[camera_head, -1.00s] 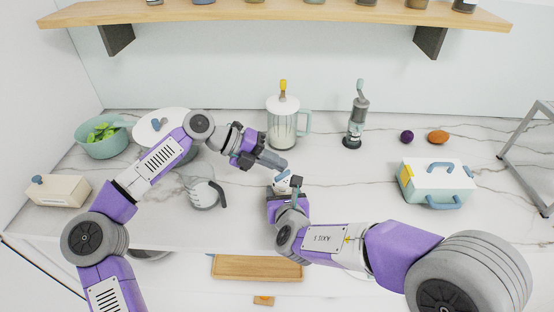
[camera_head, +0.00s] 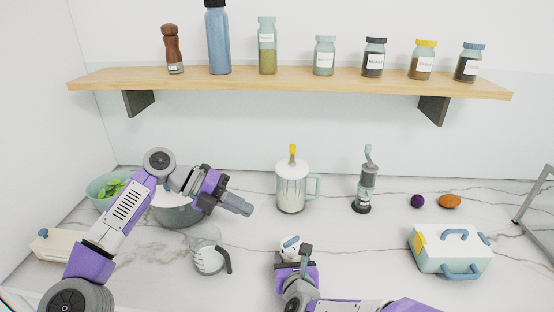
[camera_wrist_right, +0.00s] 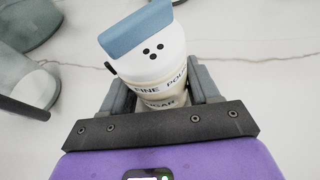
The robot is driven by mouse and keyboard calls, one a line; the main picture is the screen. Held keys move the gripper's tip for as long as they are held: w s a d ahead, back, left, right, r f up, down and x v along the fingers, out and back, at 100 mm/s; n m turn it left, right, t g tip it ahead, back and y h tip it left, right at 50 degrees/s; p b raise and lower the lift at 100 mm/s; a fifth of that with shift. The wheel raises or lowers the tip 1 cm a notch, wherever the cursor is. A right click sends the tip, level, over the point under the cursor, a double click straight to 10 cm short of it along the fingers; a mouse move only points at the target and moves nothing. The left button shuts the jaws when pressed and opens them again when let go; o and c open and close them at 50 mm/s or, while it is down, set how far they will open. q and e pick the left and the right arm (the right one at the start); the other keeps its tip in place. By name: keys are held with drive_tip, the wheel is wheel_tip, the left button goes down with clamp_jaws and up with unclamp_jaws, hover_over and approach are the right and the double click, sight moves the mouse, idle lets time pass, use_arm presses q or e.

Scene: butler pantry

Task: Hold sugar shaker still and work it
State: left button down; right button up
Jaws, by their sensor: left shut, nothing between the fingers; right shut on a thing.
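The sugar shaker (camera_head: 291,245) is a small white container with a blue flap on top. It stands on the marble counter at front centre. In the right wrist view its label (camera_wrist_right: 160,87) reads "FINE" and "SUGAR" in part, and three dark holes show in its white top. My right gripper (camera_wrist_right: 163,98) is shut around the shaker's body from the near side; it also shows in the head view (camera_head: 294,262). My left gripper (camera_head: 250,210) is shut and empty, above the counter to the left of and behind the shaker. The shaker's lower part is hidden by my right gripper.
A glass jug (camera_head: 207,252) with a dark handle stands left of the shaker. A lidded glass pitcher (camera_head: 291,187) and a grinder (camera_head: 364,184) stand behind. A pale box with blue handles (camera_head: 452,252) is at right. A shelf (camera_head: 290,84) of jars hangs above.

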drive_tip(key=o, duration=1.3)
